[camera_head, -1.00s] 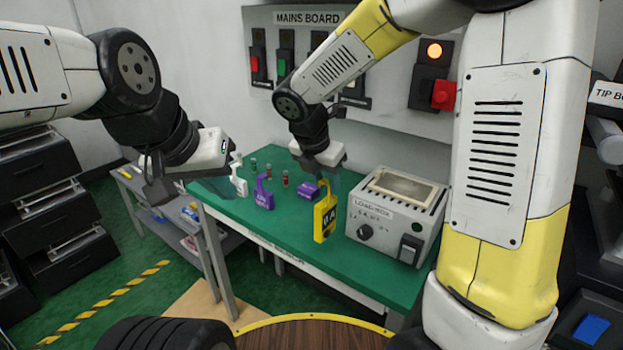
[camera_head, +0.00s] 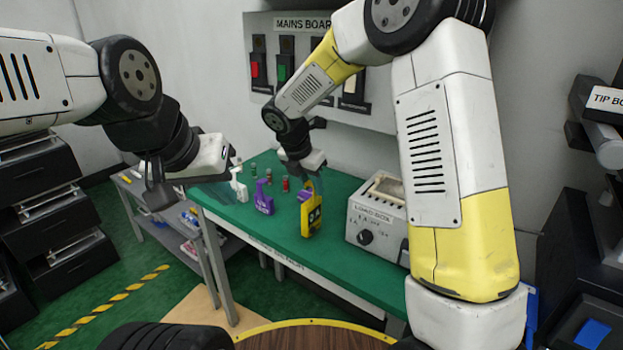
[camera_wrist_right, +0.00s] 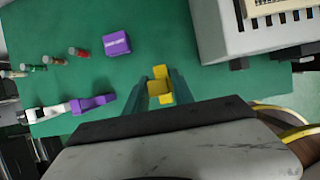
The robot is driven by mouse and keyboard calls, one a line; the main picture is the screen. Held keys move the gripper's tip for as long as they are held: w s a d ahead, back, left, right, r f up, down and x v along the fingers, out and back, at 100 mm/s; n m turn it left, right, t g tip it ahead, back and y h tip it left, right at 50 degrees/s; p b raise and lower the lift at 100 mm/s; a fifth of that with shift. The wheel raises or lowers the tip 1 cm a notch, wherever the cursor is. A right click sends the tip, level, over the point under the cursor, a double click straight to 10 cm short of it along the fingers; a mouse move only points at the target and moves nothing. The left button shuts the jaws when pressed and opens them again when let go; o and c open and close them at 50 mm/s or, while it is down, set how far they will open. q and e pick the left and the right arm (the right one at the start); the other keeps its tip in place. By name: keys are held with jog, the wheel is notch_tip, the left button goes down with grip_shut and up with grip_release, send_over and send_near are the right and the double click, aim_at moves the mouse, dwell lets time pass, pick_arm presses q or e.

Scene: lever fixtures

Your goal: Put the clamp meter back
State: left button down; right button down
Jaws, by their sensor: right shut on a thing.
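A yellow meter (camera_head: 312,216) with a dark display and a hooked top, which looks like the clamp meter, is upright at the bench's front edge. My right gripper (camera_head: 309,183) is shut on its top from above. In the right wrist view the meter's yellow top (camera_wrist_right: 160,86) sits between the fingers. Whether its base touches the bench cannot be told. My left gripper (camera_head: 212,185) hangs left of the bench, near a white tool, apart from the meter; its finger gap is unclear.
The green bench (camera_head: 270,225) holds a grey load box (camera_head: 373,225) right of the meter. A purple tagged tool (camera_head: 263,198), a white tool (camera_head: 239,186), a purple block (camera_wrist_right: 117,43) and several small cylinders (camera_wrist_right: 55,60) stand left. The mains board (camera_head: 345,100) is behind.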

jog(key=shift+f, duration=0.15)
jog(key=c, duration=1.1)
grip_release()
jog(key=shift+o, duration=0.2)
